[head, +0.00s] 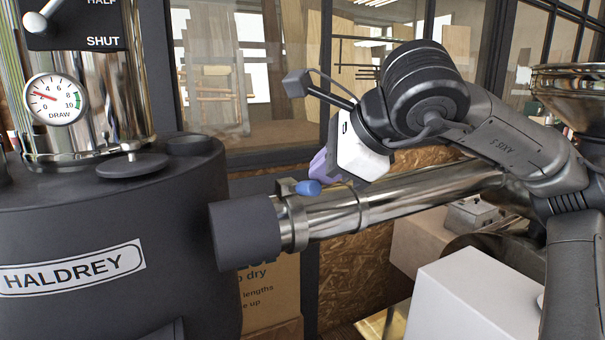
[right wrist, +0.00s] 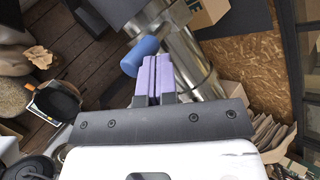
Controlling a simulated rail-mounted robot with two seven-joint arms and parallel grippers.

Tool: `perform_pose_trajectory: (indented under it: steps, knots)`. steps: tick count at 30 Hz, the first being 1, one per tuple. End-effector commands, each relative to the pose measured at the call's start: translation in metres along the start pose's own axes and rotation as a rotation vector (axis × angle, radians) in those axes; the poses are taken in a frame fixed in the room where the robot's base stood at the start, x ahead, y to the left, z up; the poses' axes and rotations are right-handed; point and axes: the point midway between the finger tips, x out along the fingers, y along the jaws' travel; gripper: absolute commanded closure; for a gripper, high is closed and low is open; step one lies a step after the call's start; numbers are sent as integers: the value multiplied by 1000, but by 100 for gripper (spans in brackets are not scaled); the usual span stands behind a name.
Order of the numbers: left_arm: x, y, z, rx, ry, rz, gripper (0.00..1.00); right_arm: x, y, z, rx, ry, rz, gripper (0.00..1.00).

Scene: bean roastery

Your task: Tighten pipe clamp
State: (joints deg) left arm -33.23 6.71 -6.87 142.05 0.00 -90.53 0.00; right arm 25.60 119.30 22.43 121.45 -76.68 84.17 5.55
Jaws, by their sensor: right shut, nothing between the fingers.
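The pipe clamp (head: 291,215) is a metal band around the shiny pipe (head: 420,196), beside the dark sleeve (head: 243,231) on the machine body. Its blue knob (head: 308,188) sticks up on top; the knob also shows in the right wrist view (right wrist: 139,57). My right gripper (head: 319,163) has purple fingers and is just above and behind the knob in the head view. In the right wrist view its fingers (right wrist: 155,72) are shut with nothing between them, close beside the knob. I cannot tell whether they touch it. My left gripper is not in view.
The dark HALDREY machine (head: 110,235) fills the left, with a draw gauge (head: 55,99) and a lever (head: 46,12) above. A white box (head: 470,300) stands low at right. A cardboard box (head: 270,292) is below the pipe. Windows are behind my right arm.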

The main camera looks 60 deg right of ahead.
Motion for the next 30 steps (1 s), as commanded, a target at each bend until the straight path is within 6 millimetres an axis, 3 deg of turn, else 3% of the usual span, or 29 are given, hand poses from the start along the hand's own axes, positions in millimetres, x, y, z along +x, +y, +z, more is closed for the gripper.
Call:
perform_pose_trajectory:
  steps: [1, 5, 6, 11, 30]
  knots:
    - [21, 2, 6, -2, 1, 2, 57, 8, 10, -8, -12, -19, -39, 100]
    - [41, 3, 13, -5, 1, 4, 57, 8, 16, -11, -37, -65, -123, 100]
    - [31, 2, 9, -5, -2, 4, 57, 2, 9, -6, -34, -60, -115, 100]
    - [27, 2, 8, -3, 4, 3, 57, 2, 9, -5, -33, -59, -111, 100]
    - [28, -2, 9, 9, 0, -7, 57, 14, -2, -3, -32, -58, -108, 100]
